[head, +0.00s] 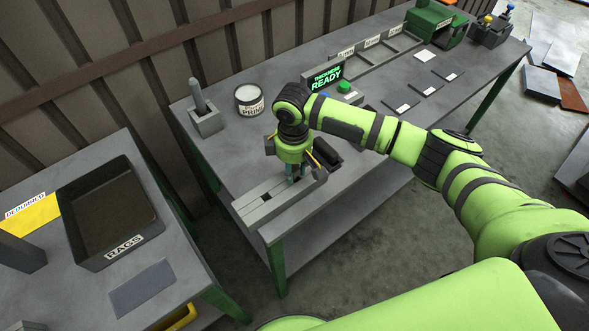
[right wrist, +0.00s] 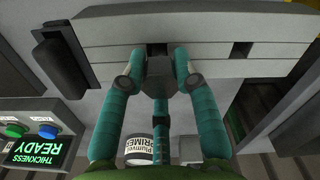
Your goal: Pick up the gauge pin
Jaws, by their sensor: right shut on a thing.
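My right gripper (head: 293,178) points down over a long grey slotted fixture (head: 262,203) near the front edge of the bench. In the right wrist view its teal fingers (right wrist: 158,80) are closed around a small grey piece (right wrist: 157,72), which seems to be the gauge pin. The piece sits right by a dark square opening in the fixture (right wrist: 205,64). I cannot tell whether its lower end is in that opening. Much of it is hidden by the fingers. A thicker grey pin (head: 197,94) stands upright in a block at the back left. My left gripper is not in view.
A primer can (head: 249,101) and the green-lit READY display (head: 327,78) stand behind the gripper. A dark rounded part (head: 328,155) lies close to its right. Labelled bins (head: 372,54) line the back. A rags tray (head: 104,262) is on the left table.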

